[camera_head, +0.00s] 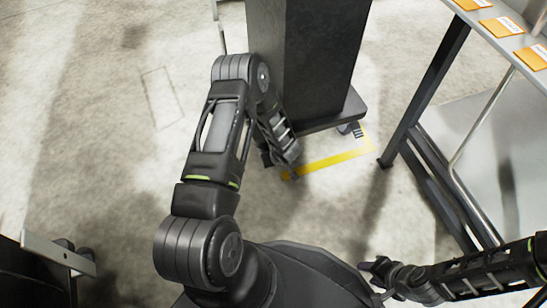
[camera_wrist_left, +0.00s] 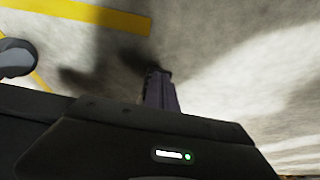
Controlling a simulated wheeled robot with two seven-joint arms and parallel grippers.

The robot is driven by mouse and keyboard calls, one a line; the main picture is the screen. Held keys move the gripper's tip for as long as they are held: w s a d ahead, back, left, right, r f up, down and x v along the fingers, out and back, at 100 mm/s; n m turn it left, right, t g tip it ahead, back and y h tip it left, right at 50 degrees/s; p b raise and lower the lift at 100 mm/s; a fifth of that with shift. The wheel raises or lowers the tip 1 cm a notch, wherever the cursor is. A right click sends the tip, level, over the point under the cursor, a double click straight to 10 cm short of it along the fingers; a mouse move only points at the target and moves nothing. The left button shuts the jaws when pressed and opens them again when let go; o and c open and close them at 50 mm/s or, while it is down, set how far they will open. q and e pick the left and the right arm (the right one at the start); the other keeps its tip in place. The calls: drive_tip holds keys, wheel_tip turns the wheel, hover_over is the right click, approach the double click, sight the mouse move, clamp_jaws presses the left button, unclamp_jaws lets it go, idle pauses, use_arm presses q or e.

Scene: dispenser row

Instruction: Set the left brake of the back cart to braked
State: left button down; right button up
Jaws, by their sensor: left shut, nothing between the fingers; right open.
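A tall dark cart (camera_head: 305,60) stands at the top middle of the head view on a low base with a grey caster (camera_head: 345,128) at its right. A grey rounded part, perhaps a caster (camera_wrist_left: 14,60), shows at the left of the wrist view. I cannot make out the left brake or its setting. My left gripper (camera_head: 280,158) is low beside the cart's near left side, partly hidden by its own arm. Its fingers (camera_wrist_left: 160,92) look shut and empty above the floor in the wrist view. My right gripper (camera_head: 370,281) is open and empty at the lower right.
Yellow floor marking (camera_head: 330,163) lies in front of the cart. A metal-framed table (camera_head: 430,90) with orange cards (camera_head: 500,26) stands at the right. A dark unit with a light bar (camera_head: 57,253) is at lower left.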

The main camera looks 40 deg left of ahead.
use_arm(q)
drive_tip(key=shift+r, duration=0.1)
use_arm(e)
drive_tip(key=shift+r, duration=0.1)
use_arm(q)
drive_tip(key=shift+r+p, duration=0.7)
drive_tip(key=shift+p, duration=0.05)
use_arm(e)
drive_tip(key=shift+r, duration=0.65)
drive_tip(key=shift+s, duration=0.1)
